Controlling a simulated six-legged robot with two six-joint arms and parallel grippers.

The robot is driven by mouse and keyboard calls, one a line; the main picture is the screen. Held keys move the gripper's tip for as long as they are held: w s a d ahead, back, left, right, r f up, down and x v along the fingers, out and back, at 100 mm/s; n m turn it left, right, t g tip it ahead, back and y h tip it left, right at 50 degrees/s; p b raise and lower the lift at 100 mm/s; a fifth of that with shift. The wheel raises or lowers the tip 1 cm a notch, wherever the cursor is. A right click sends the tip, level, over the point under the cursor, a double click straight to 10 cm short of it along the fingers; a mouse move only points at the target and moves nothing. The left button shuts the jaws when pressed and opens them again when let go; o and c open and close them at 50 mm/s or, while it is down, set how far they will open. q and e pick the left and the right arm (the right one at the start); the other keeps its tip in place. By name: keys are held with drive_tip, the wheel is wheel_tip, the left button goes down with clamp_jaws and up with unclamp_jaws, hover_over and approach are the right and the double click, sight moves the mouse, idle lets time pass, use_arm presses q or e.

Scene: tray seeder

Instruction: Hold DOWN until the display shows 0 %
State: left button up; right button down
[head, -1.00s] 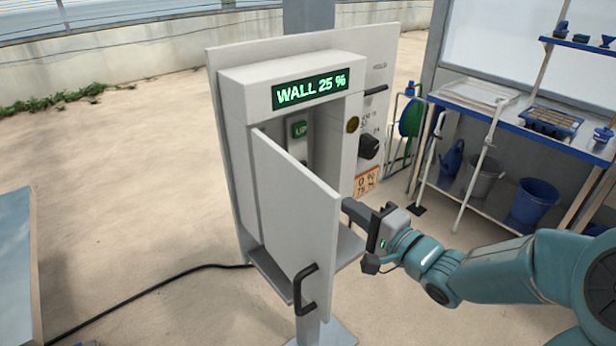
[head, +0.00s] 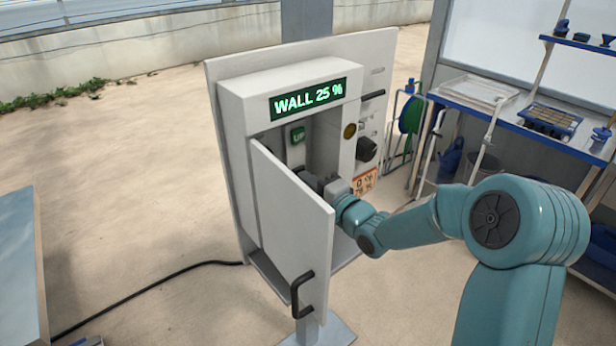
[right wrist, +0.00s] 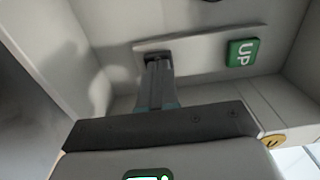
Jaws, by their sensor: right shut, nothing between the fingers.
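The display (head: 308,99) on top of the control box reads "WALL 25 %" in green. The box door (head: 290,225) stands open. Inside, the green UP button (head: 298,135) shows on the back panel, and it also shows in the right wrist view (right wrist: 242,52). My right gripper (right wrist: 158,60) is shut and empty, with its fingertips at the panel beside UP, over a dark spot. They seem to touch it, but I cannot tell whether they press. No DOWN label is visible; the fingers cover that part. In the head view the door partly hides my right gripper (head: 312,180).
The door's black handle (head: 300,295) faces the front. A dark knob (head: 366,149) and an orange-white label (head: 366,181) sit on the board right of the box. A blue-edged bench (head: 560,140) stands at right. A black cable (head: 150,290) runs over the floor.

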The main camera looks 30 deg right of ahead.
drive_tip(key=shift+w, duration=0.25)
